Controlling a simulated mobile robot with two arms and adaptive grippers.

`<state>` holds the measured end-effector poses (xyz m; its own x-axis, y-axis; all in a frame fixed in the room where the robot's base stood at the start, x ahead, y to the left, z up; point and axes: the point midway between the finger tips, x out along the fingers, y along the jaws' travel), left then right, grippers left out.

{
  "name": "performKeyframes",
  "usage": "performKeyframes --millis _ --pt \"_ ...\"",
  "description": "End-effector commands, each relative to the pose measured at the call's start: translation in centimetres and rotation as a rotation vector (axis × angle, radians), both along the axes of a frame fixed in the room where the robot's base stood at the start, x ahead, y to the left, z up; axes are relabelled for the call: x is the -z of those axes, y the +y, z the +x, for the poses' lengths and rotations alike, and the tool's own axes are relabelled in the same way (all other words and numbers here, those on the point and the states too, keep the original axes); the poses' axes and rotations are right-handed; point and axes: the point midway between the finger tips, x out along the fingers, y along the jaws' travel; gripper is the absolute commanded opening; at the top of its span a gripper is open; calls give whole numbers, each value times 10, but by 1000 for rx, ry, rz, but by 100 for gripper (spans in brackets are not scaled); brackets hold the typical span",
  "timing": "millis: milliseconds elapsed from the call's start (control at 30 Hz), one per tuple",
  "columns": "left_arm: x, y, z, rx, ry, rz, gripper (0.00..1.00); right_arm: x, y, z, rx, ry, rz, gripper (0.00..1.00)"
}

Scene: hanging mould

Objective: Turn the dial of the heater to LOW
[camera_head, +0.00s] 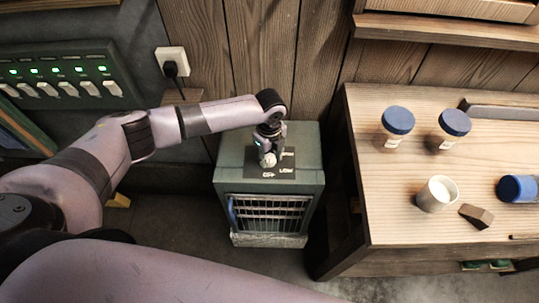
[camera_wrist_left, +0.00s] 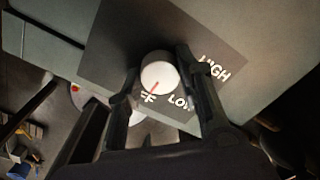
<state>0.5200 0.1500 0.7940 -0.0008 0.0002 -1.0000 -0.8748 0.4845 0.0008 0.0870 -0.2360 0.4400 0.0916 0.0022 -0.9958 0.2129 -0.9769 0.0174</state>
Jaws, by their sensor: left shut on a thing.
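The heater (camera_head: 232,160) is a grey-green box with a barred front, standing on the floor left of the table. On its top is a dark plate (camera_wrist_left: 112,48) with the labels OFF, LOW and HIGH. The white round dial (camera_wrist_left: 158,72) sits on this plate. Its red mark points down-left, toward the partly hidden OFF label (camera_wrist_left: 148,98) and away from LOW (camera_wrist_left: 181,102). My left gripper (camera_head: 267,151) reaches down over the heater and is shut on the dial, one finger on each side of it. My right gripper is not in view.
A wooden table (camera_head: 385,205) on the right holds blue-lidded jars (camera_head: 398,121), a white cup (camera_head: 437,193) and a brown block (camera_head: 476,215). A switch panel (camera_head: 65,80) and a wall socket (camera_head: 172,62) with a black plug are at the left.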

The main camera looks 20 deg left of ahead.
Motion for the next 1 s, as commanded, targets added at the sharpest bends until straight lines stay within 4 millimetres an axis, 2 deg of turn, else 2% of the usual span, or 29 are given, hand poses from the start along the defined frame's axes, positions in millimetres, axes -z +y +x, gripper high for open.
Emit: performKeyframes --millis 267,467,1000 --pt "-1 0 0 -30 0 0 5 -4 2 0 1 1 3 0" --pt "-3 -1 0 -127 2 -1 5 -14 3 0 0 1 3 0" --pt "-4 -1 0 -613 2 -1 5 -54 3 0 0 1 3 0"
